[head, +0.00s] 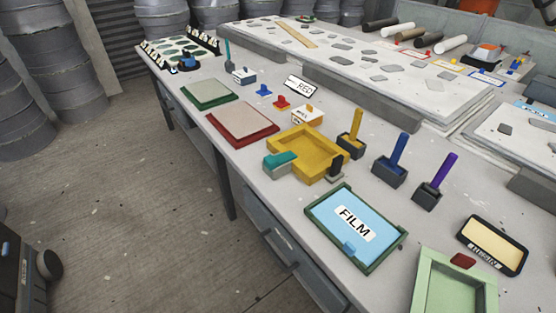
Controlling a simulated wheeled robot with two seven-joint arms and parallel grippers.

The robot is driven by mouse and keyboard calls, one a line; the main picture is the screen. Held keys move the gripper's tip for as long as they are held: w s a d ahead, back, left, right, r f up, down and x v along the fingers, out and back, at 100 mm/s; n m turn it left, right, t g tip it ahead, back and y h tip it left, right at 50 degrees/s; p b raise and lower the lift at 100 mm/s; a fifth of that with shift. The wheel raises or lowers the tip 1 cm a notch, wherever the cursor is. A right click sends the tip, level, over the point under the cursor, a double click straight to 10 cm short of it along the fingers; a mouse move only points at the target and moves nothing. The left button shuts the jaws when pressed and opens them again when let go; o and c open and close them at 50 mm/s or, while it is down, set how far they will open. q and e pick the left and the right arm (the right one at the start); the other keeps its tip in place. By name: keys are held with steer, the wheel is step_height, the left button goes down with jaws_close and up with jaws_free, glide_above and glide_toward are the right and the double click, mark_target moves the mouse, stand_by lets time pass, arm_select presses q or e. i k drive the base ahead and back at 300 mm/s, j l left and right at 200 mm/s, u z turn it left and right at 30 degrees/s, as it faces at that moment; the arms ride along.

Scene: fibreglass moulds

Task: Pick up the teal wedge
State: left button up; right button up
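A small teal wedge (281,160) lies near the front edge of the bench. It seems to rest on a light grey block (276,172) at the front left corner of a yellow mould (318,172). Its top and front side are open to view. I cannot tell whether it touches the mould. Neither of my grippers shows in the head view.
The workbench (262,112) is crowded. Behind the mould stand holders with yellow (356,122), blue (398,147) and purple (444,170) handled tools. A red-edged tray (242,122) lies left, a blue FILM tray (352,225) right. Floor (130,190) in front is clear.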

mark_target(270, 162)
steer(key=i+j+z, duration=0.15)
steer(key=j+z, duration=0.25)
steer(key=i+j+z, duration=0.1)
steer(key=j+z, duration=0.35)
steer(key=j, duration=0.15)
steer(key=j+z, duration=0.4)
steer(key=j, duration=0.15)
steer(key=k+j+z, duration=0.1)
steer(key=j+z, duration=0.35)
steer(key=j, duration=0.1)
